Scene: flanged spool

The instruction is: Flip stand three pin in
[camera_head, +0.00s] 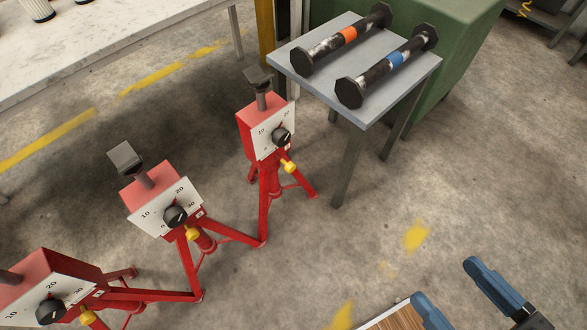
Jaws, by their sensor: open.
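Three red stands stand in a diagonal row on the floor, each with a white dial plate, a black knob and a yellow pin. The far stand (254,119) has its yellow pin (288,167) sticking out below the knob. The middle stand (150,190) has a yellow pin (193,234) low on its front. The near stand (45,275) is cut off by the left edge; its yellow pin (88,317) is near the bottom. No stand number is readable. My gripper (444,280), with blue fingers, is open and empty at bottom right, apart from all stands.
A small grey table (300,88) beside the far stand holds two dark spools, one with an orange band (347,34), one with a blue band (394,60). A green cabinet (460,60) stands behind. A pale worktop (90,50) is upper left.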

